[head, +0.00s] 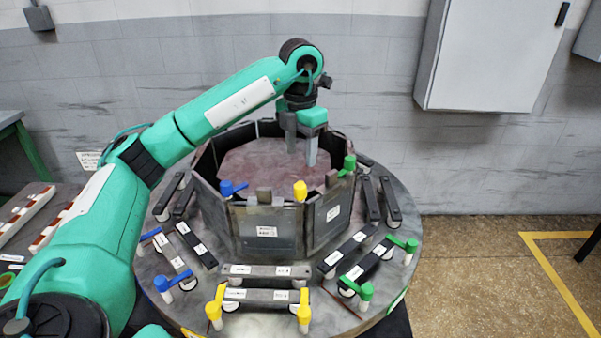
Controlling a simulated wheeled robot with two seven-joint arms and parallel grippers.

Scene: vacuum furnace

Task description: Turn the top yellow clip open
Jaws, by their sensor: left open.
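The top yellow clip (300,191) stands upright on the rim at the front of the dark octagonal chamber (265,226). My left gripper (301,150) is open, pointing down over the chamber's interior, behind and above the top yellow clip and apart from it. Two lower yellow clips, the left one (215,308) and the right one (304,309), stand at the ends of the front bars. My right gripper does not show.
Blue clips (232,187) are at the left and green clips (349,164) at the right of the round table (190,310). Dark bars (357,241) lie around the chamber. A grey cabinet (490,55) hangs on the back wall.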

